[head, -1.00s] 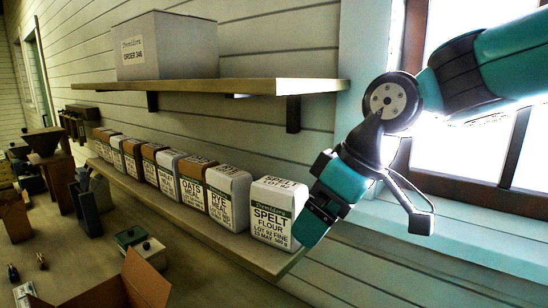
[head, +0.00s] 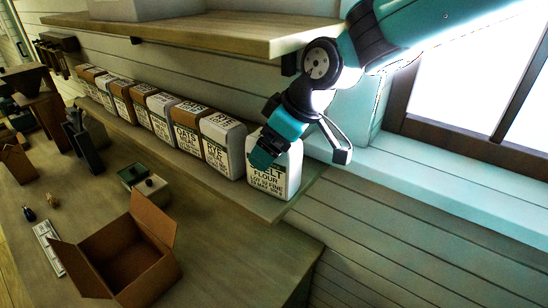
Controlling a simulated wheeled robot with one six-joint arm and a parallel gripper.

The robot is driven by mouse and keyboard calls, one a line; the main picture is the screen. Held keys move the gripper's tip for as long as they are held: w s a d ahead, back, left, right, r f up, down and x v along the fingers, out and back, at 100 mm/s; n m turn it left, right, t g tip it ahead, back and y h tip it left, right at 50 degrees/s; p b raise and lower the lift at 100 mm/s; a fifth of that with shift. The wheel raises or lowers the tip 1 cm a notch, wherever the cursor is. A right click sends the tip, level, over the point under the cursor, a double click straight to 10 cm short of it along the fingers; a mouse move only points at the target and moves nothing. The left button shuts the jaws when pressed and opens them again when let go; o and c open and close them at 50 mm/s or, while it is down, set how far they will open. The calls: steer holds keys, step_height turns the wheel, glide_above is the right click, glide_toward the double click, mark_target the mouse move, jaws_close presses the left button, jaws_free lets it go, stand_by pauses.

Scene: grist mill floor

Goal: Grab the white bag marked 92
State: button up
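The white bag (head: 271,186) reads "SPELT FLOUR", with a "LOT 92 FINE" line legible in the earlier head view. It stands upright at the right end of the lower shelf (head: 240,198). My gripper (head: 263,157) is at the bag's upper left front, pointing down and left, and covers part of the top and the first letters of "SPELT". The fingertips are bunched in this view, so I cannot tell whether they are apart, or touching or around the bag.
A white rye bag (head: 222,146) stands close left of the spelt bag, followed by a brown oats bag (head: 186,129) and several others. An upper shelf (head: 240,34) hangs above. An open cardboard box (head: 130,258) sits on the bench below. A window is at right.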

steer(key=c, duration=1.5)
steer(key=shift+o, duration=0.2)
steer(key=shift+r, duration=0.1)
